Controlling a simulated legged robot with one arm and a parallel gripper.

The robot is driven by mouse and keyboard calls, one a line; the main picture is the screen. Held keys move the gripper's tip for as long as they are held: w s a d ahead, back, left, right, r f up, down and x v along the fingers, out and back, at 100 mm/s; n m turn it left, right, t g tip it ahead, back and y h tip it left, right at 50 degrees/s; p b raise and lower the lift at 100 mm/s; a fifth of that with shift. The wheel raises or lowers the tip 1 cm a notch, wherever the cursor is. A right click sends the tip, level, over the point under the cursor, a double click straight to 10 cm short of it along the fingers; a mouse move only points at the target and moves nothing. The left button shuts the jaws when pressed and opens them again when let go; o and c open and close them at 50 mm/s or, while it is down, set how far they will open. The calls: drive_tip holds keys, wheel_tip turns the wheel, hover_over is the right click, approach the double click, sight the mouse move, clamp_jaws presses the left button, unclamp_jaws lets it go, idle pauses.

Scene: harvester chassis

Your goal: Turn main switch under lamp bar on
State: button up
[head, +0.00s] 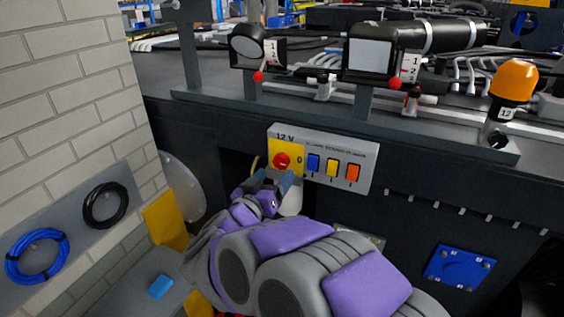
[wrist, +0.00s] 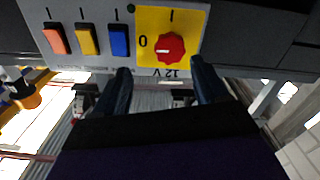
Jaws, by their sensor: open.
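The main switch is a red rotary knob (head: 282,160) on a yellow plate at the left end of a grey 12 V panel (head: 362,158). In the wrist view the picture is upside down, and the red knob (wrist: 170,48) shows with a white pointer mark towards the 0. My gripper (head: 279,182) is at the panel, just below the knob in the head view. In the wrist view my gripper (wrist: 160,72) is open, its two dark fingers on either side of the knob. I cannot tell whether they touch it.
Blue (head: 313,163), yellow (head: 332,168) and orange (head: 352,172) rocker switches sit beside the knob. A ledge with lamps (head: 372,55) and an orange beacon (head: 513,80) overhangs the panel. A brick wall (head: 70,90) with cable coils stands at left.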

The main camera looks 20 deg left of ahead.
sight(279, 163)
drive_tip(key=w, duration=0.2)
drive_tip(key=w+a, duration=0.1)
drive_tip(key=w, duration=0.1)
drive_tip(key=w+a, duration=0.1)
drive_tip(key=w, duration=0.1)
drive_tip(key=shift+w+a+f+p, duration=0.15)
drive_tip(key=shift+f+p, duration=0.15)
drive_tip(key=shift+p, duration=0.05)
drive_tip(key=shift+w+d+r, duration=0.1)
drive_tip(key=shift+w+d, duration=0.2)
drive_tip(key=shift+d, duration=0.3)
drive_tip(key=shift+d+r, duration=0.1)
drive_tip(key=shift+d, duration=0.4)
drive_tip(key=shift+c, duration=1.1)
drive_tip(key=shift+a, duration=0.6)
drive_tip(key=c, duration=0.4)
drive_tip(key=shift+d, duration=0.15)
drive_tip(key=c, duration=0.4)
